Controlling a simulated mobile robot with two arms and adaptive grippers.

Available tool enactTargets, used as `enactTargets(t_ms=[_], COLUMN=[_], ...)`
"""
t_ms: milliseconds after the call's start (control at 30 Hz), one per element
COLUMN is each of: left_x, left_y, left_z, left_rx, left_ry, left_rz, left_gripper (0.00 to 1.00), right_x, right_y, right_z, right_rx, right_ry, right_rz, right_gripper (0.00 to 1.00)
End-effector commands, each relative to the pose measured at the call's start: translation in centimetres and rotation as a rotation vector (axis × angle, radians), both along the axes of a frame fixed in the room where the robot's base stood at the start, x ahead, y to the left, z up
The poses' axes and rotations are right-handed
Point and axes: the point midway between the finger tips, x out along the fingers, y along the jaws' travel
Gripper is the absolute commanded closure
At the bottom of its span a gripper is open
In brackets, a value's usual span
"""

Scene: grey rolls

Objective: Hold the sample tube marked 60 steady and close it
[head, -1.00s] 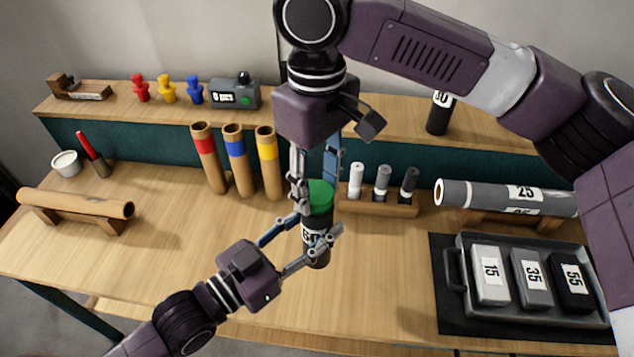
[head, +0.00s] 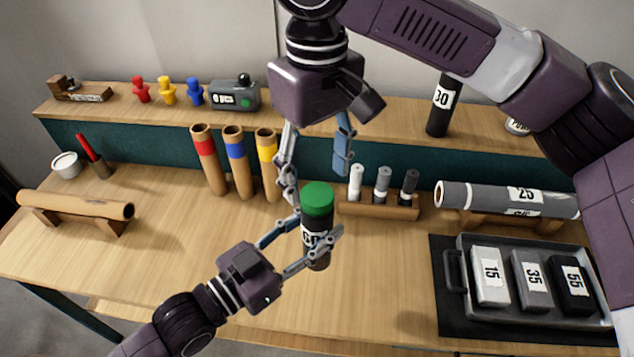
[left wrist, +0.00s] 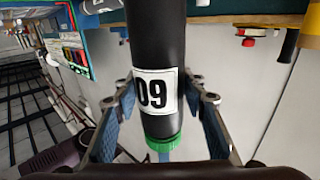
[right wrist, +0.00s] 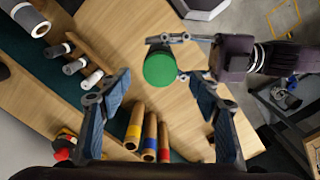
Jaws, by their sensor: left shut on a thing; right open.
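The black sample tube (head: 313,232) marked 60 stands upright with a green cap (head: 318,198) on its top. My left gripper (head: 312,250) is shut around its body. In the left wrist view, the tube (left wrist: 158,60) appears upside down between the fingers, with its label and green cap (left wrist: 164,148) showing. My right gripper (head: 316,170) is open above the cap, its fingers apart and empty. In the right wrist view, the green cap (right wrist: 160,69) lies beyond the open fingertips, not touching them. I cannot tell how tightly the cap sits.
Tubes with red, blue and yellow bands (head: 237,165) stand behind to the left. A rack (head: 378,208) holds three small tubes close behind the cap. A tray (head: 463,300) with blocks 15, 35 and 55 is at right. A tube marked 30 (head: 441,110) stands on the shelf.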

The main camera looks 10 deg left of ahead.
Motion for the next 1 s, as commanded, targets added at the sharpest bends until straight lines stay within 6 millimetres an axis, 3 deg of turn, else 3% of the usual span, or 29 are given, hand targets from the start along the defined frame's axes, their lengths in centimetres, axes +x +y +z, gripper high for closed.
enactTargets(t_ms=[200, 400, 600, 1000], left_x=[0.0, 0.0, 0.0, 0.0], left_y=[0.0, 0.0, 0.0, 0.0], left_z=[0.1, 0.1, 0.1, 0.1], left_rx=[-0.001, -0.001, -0.001, -0.001], left_ry=[-0.002, -0.002, -0.002, -0.002], left_rz=[0.0, 0.0, 0.0, 0.0], left_gripper=[1.0, 1.0, 1.0, 1.0], right_x=[0.1, 0.1, 0.0, 0.0], right_y=[0.1, 0.0, 0.0, 0.0], right_z=[5.0, 7.9, 8.8, 8.8], right_rx=[0.001, -0.001, -0.001, 0.0], right_ry=[-0.002, -0.002, -0.001, 0.0], right_rz=[-0.002, -0.002, -0.001, -0.001], right_gripper=[0.42, 0.42, 0.42, 0.42])
